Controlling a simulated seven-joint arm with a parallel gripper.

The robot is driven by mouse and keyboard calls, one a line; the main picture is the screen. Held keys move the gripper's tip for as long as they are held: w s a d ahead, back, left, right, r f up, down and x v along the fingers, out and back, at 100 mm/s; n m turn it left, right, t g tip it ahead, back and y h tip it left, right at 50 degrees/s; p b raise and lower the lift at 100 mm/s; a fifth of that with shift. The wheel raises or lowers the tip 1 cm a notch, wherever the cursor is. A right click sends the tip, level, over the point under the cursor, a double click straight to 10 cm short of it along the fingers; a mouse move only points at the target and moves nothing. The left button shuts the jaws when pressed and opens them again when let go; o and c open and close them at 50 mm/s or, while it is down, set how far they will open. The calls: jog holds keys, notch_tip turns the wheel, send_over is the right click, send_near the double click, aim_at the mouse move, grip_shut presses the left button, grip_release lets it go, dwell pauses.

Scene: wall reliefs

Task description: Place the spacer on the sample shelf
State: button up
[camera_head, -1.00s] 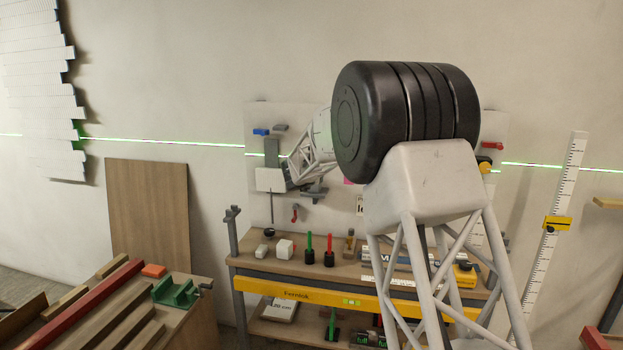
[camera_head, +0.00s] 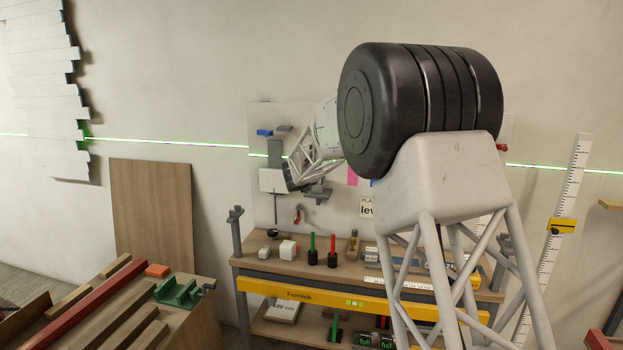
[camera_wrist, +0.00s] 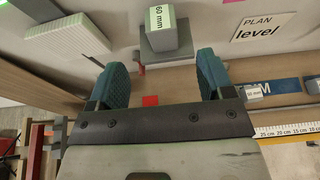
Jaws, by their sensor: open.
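A grey block marked "60 mm" (camera_wrist: 161,28), which looks like the spacer, is at the top of the wrist view. It appears to rest on a small grey ledge (camera_wrist: 168,54) on the wall panel, likely the sample shelf. My gripper (camera_wrist: 161,63) is open, its two teal fingers apart with nothing between them. The block lies beyond the fingertips, clear of both. In the head view a grey ledge (camera_head: 318,195) shows beside my gripper (camera_head: 290,176), whose fingers are hard to make out there.
A wooden bench (camera_head: 262,266) below the panel carries white blocks (camera_head: 288,249) and red and green pegs. A white plate (camera_wrist: 66,38) stands out near the left finger. A "PLAN level" sign (camera_wrist: 263,27) is at right. A small marked block (camera_wrist: 254,92) sits lower right.

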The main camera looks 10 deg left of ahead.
dwell(0.4)
jog(key=s+d+r+n+g+y, duration=0.2)
jog(key=s+d+r+n, duration=0.4)
jog(key=s+d+n, duration=0.45)
jog(key=s+d+r+n+g+y, duration=0.1)
jog(key=s+d+r+n+y, duration=0.1)
jog(key=s+d+r+n, duration=0.8)
jog(key=s+d+f+n+g+h, duration=0.1)
jog(key=s+d+f+n, duration=0.4)
jog(key=s, duration=1.1)
jog(key=s+d+f+n+g+h, duration=0.1)
jog(key=s+d+f+n+g, duration=0.3)
jog(key=s+d, duration=0.7)
jog(key=s+d+f+n+g+h, duration=0.2)
jog(key=s+d+f+n, duration=0.4)
jog(key=s, duration=1.7)
notch_tip(320, 180, down, 2)
jog(key=shift+d+f+g, duration=0.25)
jog(key=shift+d+g, duration=0.15)
jog(key=shift+d, duration=0.55)
